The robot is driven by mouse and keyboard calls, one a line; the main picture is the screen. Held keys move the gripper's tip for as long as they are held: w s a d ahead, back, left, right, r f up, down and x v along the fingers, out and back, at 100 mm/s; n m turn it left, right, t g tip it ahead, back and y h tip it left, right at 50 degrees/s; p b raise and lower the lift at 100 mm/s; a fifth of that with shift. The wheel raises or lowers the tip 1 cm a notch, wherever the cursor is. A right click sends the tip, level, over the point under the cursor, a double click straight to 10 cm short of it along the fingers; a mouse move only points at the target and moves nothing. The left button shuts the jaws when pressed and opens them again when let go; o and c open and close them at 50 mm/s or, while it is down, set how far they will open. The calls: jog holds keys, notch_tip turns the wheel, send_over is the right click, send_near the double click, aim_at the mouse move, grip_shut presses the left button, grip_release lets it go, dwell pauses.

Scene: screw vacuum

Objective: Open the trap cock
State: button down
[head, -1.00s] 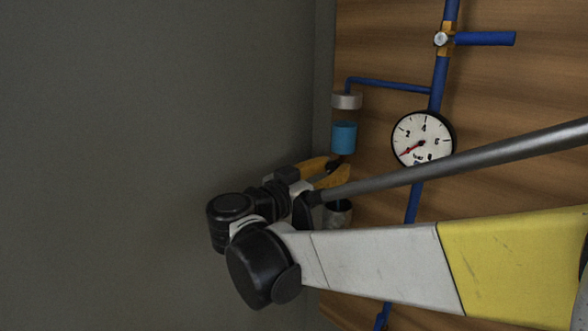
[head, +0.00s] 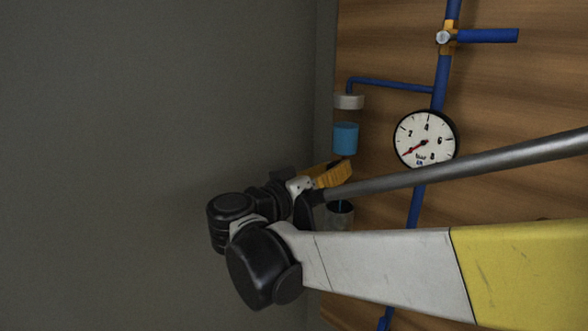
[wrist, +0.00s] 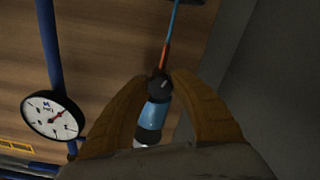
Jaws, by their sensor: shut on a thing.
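The trap is a light-blue cylinder (head: 345,138) hanging under a grey cap on the board; its blue body (wrist: 156,114) also shows between my fingers in the wrist view. At its end is a small black cock (wrist: 160,86). My gripper (wrist: 164,79) has its two orange-brown fingers shut around this cock. In the head view my gripper (head: 340,168) is just below the trap, and the cock itself is hidden. A thin orange and light-blue line (wrist: 170,35) runs from the cock toward a dark container at the wrist view's top edge.
A pressure gauge (head: 425,139) is mounted right of the trap on a blue pipe (head: 441,85). A valve with a blue handle (head: 486,36) is higher up. A grey cup (head: 340,215) is below my gripper. The grey wall at left is bare.

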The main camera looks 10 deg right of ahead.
jog(key=shift+f, duration=0.15)
jog(key=c, duration=1.1)
grip_release()
jog(key=shift+d, duration=0.1)
jog(key=v, duration=1.2)
